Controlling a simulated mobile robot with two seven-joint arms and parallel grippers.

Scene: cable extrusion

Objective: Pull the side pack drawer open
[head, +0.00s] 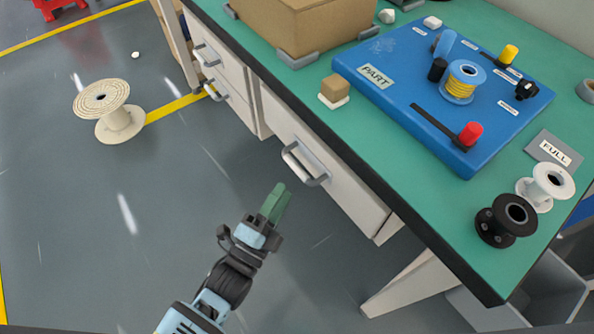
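The bench's near drawer front (347,193) is pale, with a grey bar handle (303,166). This drawer's front looks flush or nearly flush with the bench side. My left gripper (278,192), with green fingers, is just below and to the left of the handle, apart from it in the picture. Its fingers appear close together, and I cannot tell whether they are open or shut. My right gripper is not in view. Two more drawers with grey handles (206,55) are further up and to the left under the bench.
The green bench top (420,205) holds a blue board (400,85), a cardboard box (300,25), a black spool (505,222) and a white spool (546,186). A large cream spool (118,123) stands on the floor. A grey bin (545,290) is at lower right.

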